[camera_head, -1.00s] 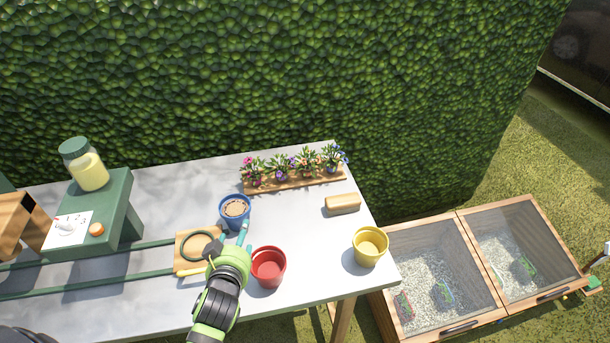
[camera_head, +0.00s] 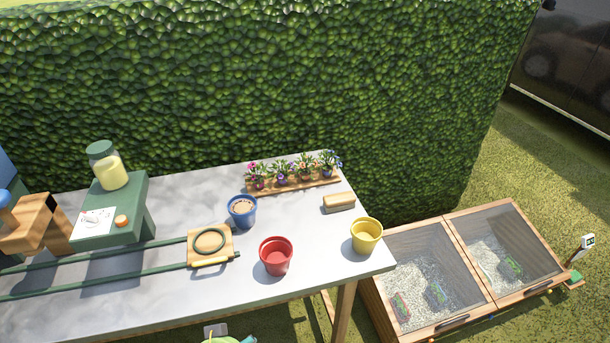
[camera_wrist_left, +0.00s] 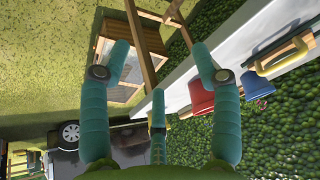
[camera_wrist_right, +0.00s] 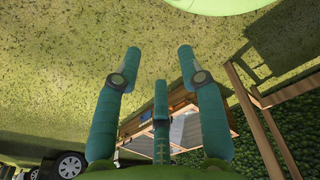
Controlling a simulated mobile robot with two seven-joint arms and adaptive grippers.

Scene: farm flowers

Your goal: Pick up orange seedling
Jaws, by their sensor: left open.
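The orange seedling (camera_head: 304,168) stands in the wooden seedling rack (camera_head: 318,183) at the table's back edge in the head view. It is third from the left, between a purple seedling (camera_head: 281,172) and a blue one (camera_head: 329,163). My left gripper (camera_wrist_left: 158,72) is open and empty in its wrist view, with the table edge beyond its fingers. My right gripper (camera_wrist_right: 160,72) is open and empty in its wrist view, facing grass and a planter frame. Neither gripper is near the seedling. In the head view only a green arm part shows at the bottom edge.
A blue pot (camera_head: 242,212), red pot (camera_head: 276,256), yellow pot (camera_head: 366,236) and brush-like block (camera_head: 339,202) stand on the table. A green stand (camera_head: 117,224) with a jar (camera_head: 107,165) is left. Glass-topped frames (camera_head: 420,275) sit at right. A hedge rises behind.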

